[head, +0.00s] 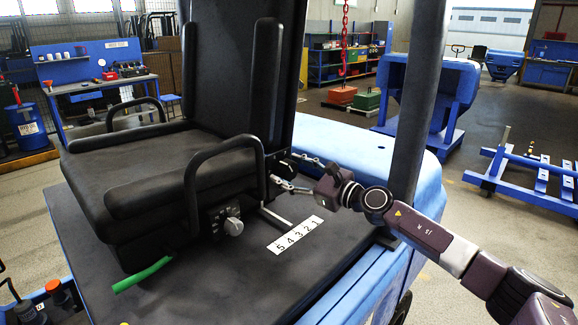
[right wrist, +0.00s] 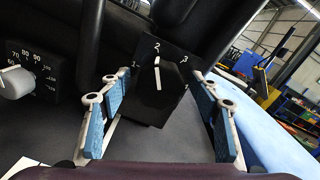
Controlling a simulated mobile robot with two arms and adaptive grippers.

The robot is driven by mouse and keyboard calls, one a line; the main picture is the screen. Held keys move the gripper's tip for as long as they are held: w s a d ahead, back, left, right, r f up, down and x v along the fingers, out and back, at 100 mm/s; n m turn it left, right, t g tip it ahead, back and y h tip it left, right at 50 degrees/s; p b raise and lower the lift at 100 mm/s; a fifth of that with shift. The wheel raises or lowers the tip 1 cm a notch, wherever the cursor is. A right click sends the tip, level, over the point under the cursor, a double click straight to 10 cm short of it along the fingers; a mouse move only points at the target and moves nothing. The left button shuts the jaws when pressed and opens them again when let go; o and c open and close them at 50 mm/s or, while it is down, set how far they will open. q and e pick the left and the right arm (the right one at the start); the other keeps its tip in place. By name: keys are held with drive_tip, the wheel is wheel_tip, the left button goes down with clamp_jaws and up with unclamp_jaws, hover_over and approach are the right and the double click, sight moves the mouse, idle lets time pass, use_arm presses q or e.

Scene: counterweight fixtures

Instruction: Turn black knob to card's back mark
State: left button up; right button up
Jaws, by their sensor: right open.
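In the right wrist view a black knob (right wrist: 166,90) with a white pointer line sits on a black plate (right wrist: 135,103) marked 1, 2 and 3. The pointer stands nearly upright, towards the 2. My right gripper (right wrist: 158,98) is open, its blue-padded fingers on either side of the plate and apart from the knob. In the head view the right gripper (head: 289,171) reaches in from the right beside the seat, partly covering the plate. My left gripper is out of view.
A grey knob (head: 234,226) with a numbered dial is on the seat's side. A black armrest loop (head: 215,155), the seat back and a dark post (head: 418,110) stand close to the right arm. A green handle (head: 142,274) sticks out in front of the seat.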

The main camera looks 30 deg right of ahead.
drive_tip(key=shift+w, duration=0.1)
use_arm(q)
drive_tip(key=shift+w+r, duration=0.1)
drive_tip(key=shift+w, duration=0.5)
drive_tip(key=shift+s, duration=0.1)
use_arm(e)
drive_tip(key=shift+c, duration=0.3)
drive_tip(key=c, duration=1.1)
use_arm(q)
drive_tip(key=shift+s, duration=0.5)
